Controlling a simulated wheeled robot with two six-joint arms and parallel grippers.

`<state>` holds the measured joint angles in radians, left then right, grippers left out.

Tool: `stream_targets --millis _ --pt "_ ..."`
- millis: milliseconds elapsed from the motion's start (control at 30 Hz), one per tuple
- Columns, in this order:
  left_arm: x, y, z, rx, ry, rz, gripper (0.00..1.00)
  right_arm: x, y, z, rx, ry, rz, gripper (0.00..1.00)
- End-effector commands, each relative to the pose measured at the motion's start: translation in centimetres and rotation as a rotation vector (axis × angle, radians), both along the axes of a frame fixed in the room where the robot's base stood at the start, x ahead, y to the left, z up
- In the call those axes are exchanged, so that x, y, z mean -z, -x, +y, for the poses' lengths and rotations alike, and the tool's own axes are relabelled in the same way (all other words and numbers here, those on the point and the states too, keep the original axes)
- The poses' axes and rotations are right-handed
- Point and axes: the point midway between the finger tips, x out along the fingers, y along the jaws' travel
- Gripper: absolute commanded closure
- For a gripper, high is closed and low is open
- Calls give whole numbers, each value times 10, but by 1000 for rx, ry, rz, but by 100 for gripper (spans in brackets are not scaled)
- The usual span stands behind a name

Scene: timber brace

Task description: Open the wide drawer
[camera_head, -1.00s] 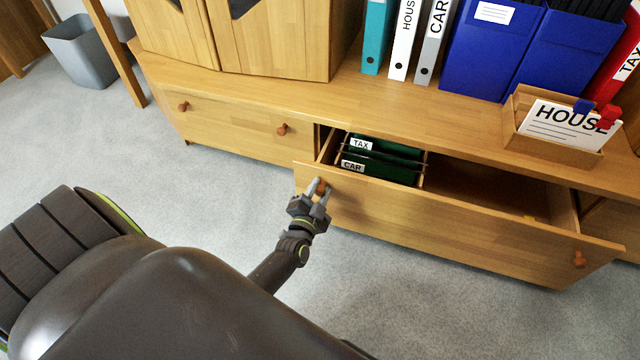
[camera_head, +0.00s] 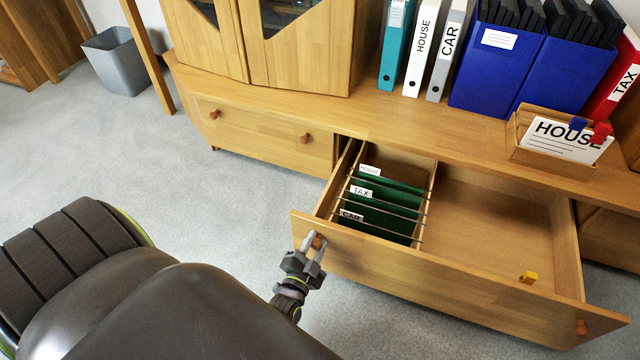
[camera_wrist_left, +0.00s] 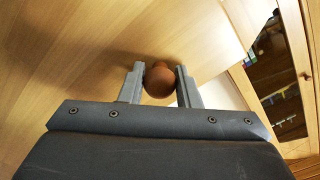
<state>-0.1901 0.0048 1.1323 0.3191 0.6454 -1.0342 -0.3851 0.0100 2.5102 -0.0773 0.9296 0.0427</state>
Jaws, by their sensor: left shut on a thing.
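The wide drawer (camera_head: 440,284) is pulled well out of the low wooden cabinet. Its left side holds green hanging files (camera_head: 385,210) with tabs reading HOUSE, TAX and CAR. A small yellow thing (camera_head: 528,278) lies in its otherwise bare right side. My left gripper (camera_head: 314,243) is shut on the drawer's left knob (camera_head: 319,241), a round brown wooden one. In the left wrist view the knob (camera_wrist_left: 158,82) sits between the two fingers. The drawer's right knob (camera_head: 581,328) is free. My right gripper is not in view.
A narrower drawer (camera_head: 260,138) to the left is closed. On the cabinet top stand several binders (camera_head: 420,50), blue file boxes (camera_head: 497,62) and a wooden card holder (camera_head: 553,154). A grey bin (camera_head: 122,65) stands at the back left. Carpet before the closed drawer is clear.

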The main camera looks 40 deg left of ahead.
Motion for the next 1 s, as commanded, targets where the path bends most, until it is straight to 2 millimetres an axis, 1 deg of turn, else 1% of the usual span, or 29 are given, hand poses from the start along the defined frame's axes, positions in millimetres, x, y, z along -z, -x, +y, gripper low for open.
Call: stream_targets --millis 33,100,300,500,867,900,1000 --pt "-1 7 -1 -1 2 3 100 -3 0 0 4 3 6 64" --pt "-1 13 -3 -1 2 3 100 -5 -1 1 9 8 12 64" --pt "0 26 -6 0 2 3 100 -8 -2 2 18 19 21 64" --pt "0 32 -8 -1 2 0 100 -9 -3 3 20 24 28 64" --pt "1 32 -8 -1 1 0 100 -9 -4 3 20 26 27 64" --pt "1 32 -8 -1 1 0 68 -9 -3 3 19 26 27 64" --pt "1 32 -8 -1 1 0 55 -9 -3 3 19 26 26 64"
